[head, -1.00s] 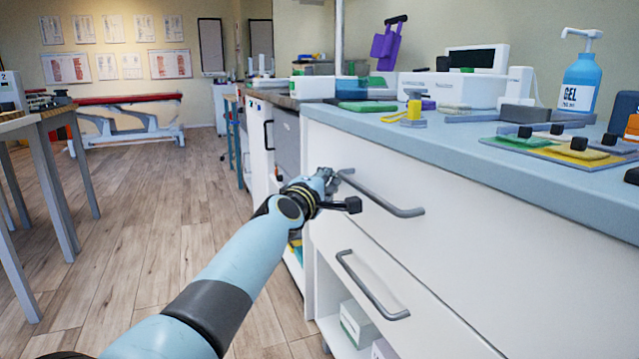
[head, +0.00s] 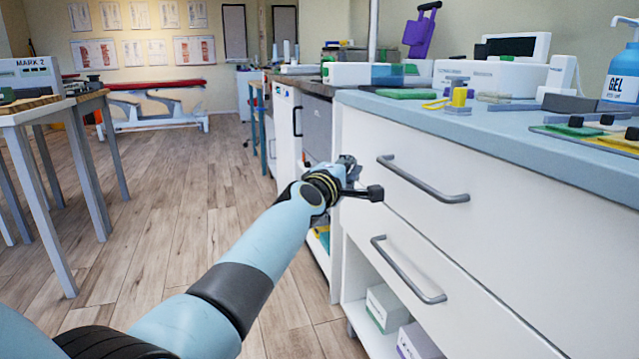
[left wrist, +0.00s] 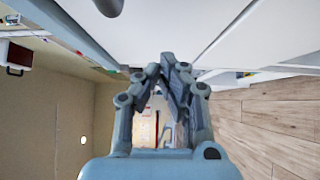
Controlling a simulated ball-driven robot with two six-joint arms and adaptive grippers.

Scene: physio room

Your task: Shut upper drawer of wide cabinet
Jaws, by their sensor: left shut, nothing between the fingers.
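The wide cabinet (head: 362,252) stands on the right in the head view. Its white upper drawer (head: 430,225) has a grey bar handle (head: 422,180). I see no clear gap between this drawer's front and the countertop edge above it. My left gripper (head: 350,172) is shut and empty, just left of the handle and near the drawer's left edge; I cannot tell whether it touches the front. In the left wrist view the shut fingers (left wrist: 172,72) point toward the white fronts, with a handle end (left wrist: 108,6) at the top. My right gripper is out of view.
A lower drawer handle (head: 408,270) and an open shelf with boxes (head: 388,308) lie below. The countertop (head: 470,125) carries a gel bottle (head: 622,70) and small devices. A table (head: 60,107) stands at left. Wooden floor (head: 185,190) between is clear.

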